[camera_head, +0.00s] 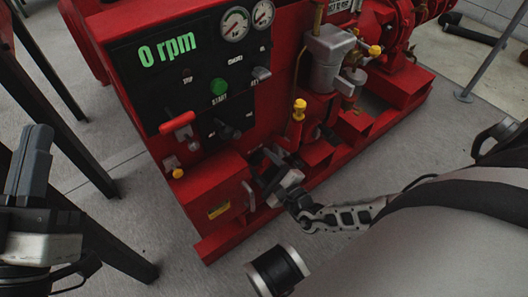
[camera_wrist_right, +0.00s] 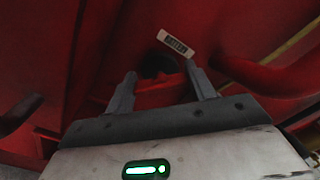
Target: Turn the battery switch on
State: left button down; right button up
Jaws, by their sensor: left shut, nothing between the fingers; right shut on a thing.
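The battery switch is a dark knob (camera_wrist_right: 158,66) on a red surface, with a white label reading "BATTERY" (camera_wrist_right: 174,42) beside it in the right wrist view. My right gripper (camera_wrist_right: 160,74) has its fingers on either side of the knob and is shut on it. In the head view my right gripper (camera_head: 265,168) reaches against the red pumpset's (camera_head: 218,178) lower side; the switch itself is hidden there. My left gripper (camera_head: 32,160) is shut and empty at the far left, away from the pumpset.
The control panel (camera_head: 190,75) shows "0 rpm", with gauges (camera_head: 236,24), a green start button (camera_head: 218,86) and a red lever (camera_head: 177,123). Pipes and the red base frame lie close to my right gripper. Dark table legs (camera_head: 62,125) stand at left.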

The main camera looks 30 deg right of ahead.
jog(key=n+p, duration=0.1)
jog(key=n, duration=0.3)
jog(key=shift+n, duration=0.3)
pick_arm(q)
jog(key=shift+s+d+f+n+g+y+p, duration=0.1)
jog(key=shift+s+f+n+g+y+p, duration=0.1)
jog(key=shift+f+n+g+y, duration=0.4)
jog(key=shift+s+d+f+n+g+y+p, duration=0.15)
jog(key=shift+f+n+g+p, duration=0.1)
jog(key=shift+f+n, duration=0.6)
jog(key=shift+s+a+f+n+g+y+p, duration=0.15)
jog(key=shift+f+n+g+y, duration=0.25)
jog(key=shift+f, duration=0.6)
pick_arm(e)
jog(key=shift+n, duration=2.2)
pick_arm(q)
jog(key=shift+w+d, duration=0.1)
pick_arm(e)
jog(key=o, duration=1)
